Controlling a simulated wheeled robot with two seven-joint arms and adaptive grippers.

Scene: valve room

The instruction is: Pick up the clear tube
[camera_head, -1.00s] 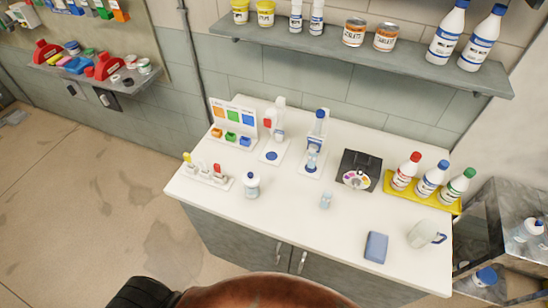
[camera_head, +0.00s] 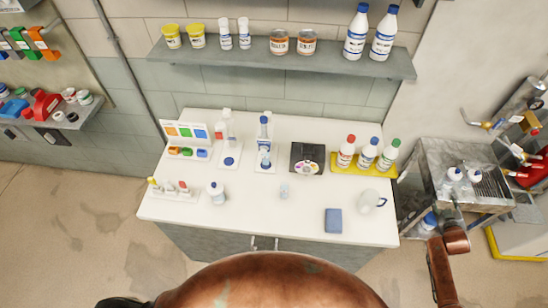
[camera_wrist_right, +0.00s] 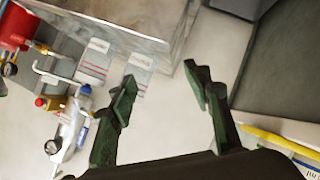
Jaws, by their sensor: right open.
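A small clear, bluish tube (camera_head: 284,191) stands on the white counter (camera_head: 300,222), near its middle, with free surface around it. It is small in the head view, so fine detail is hard to make out. My right gripper (camera_wrist_right: 160,76) is open and empty in the right wrist view, its two dark green fingers well apart. That view does not show the tube. In the head view, part of my right arm shows at the lower right, away from the counter. My left gripper is not in view.
A blue block (camera_head: 333,221) and a clear jug (camera_head: 371,201) stand right of the tube. A white bottle (camera_head: 217,193) stands left. Behind are a black tray (camera_head: 307,158) and a yellow tray (camera_head: 394,173) of bottles. A metal sink unit (camera_head: 440,150) stands right.

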